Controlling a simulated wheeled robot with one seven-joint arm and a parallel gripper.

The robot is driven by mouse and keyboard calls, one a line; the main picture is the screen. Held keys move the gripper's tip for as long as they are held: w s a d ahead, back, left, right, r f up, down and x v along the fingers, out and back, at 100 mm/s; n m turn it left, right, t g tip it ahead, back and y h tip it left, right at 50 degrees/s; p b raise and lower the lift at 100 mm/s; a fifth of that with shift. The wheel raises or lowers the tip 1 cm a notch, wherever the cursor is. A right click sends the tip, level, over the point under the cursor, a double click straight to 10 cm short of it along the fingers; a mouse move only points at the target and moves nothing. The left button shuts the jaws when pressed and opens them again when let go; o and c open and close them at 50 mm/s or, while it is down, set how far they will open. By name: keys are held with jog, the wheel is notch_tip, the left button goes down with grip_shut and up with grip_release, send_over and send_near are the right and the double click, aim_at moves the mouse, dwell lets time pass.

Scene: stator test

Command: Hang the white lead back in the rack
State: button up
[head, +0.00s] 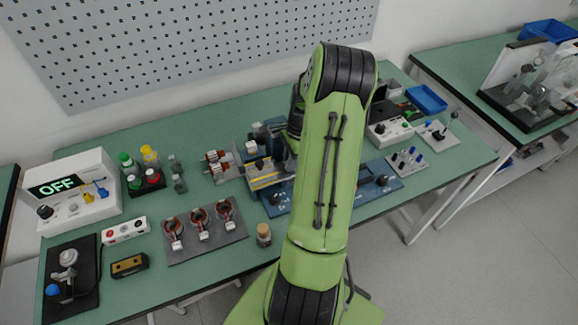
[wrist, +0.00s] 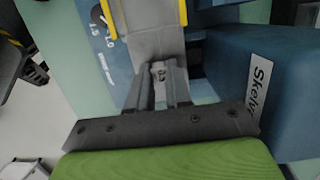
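I cannot make out the white lead for certain in either view. A small white stand with several blue and dark pegs (head: 407,160) is at the right front of the bench; I cannot tell whether it is the rack. In the wrist view my gripper (wrist: 162,78) points at a grey channel (wrist: 155,35) with yellow edges. Its two fingers are close together. A small pale piece with dark spots shows at their tips, and I cannot tell whether it is held. In the head view my green arm hides the gripper and part of the blue fixture (head: 278,202).
A blue block with a label (wrist: 250,75) stands close to the right of my gripper. The green bench (head: 200,273) also holds a white box reading OFF (head: 80,190), a dark plate with several stators (head: 205,238), a corked jar (head: 263,235) and a blue tray (head: 427,98).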

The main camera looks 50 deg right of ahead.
grip_shut()
jog(key=shift+r, duration=0.15)
jog(key=shift+r+p, duration=2.55)
jog(key=shift+r, duration=0.3)
jog(key=shift+f, duration=0.1)
